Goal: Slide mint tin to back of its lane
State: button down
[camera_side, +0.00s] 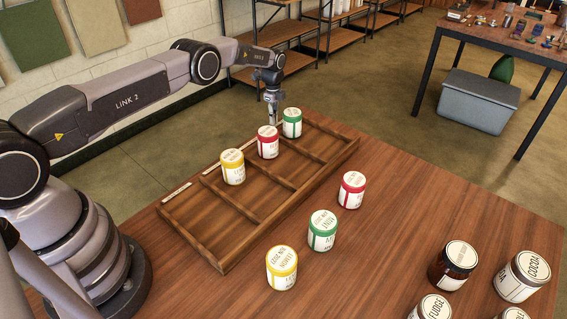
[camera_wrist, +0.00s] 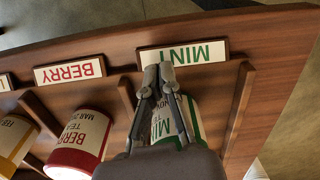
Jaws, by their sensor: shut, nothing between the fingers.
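A white mint tin with green bands (camera_side: 291,124) stands upright in the tray's far-right lane, near the labelled edge. In the wrist view, the mint tin (camera_wrist: 190,122) is partly hidden by my gripper. A MINT label (camera_wrist: 183,54) is on the tray edge at that lane's end. My gripper (camera_side: 272,121) points down at the label side of the tin, with its tips partly behind the red tin. In the wrist view, my gripper (camera_wrist: 159,70) is shut and empty, its tips by the label. I cannot tell whether it touches the tin.
The divided wooden tray (camera_side: 222,256) also holds a red berry tin (camera_side: 268,148) and a yellow tin (camera_side: 232,170) in neighbouring lanes. Another green mint tin (camera_side: 323,232), a red tin (camera_side: 352,192) and a yellow tin (camera_side: 281,271) stand on the table. Jars stand at the lower right.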

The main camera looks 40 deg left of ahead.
aim_at(301, 138)
jog(key=shift+w+d, duration=0.15)
jog(key=shift+d, duration=1.05)
jog(key=d, duration=0.5)
jog(key=w+d, duration=0.1)
jog(key=d, duration=0.1)
jog(key=shift+d, duration=0.25)
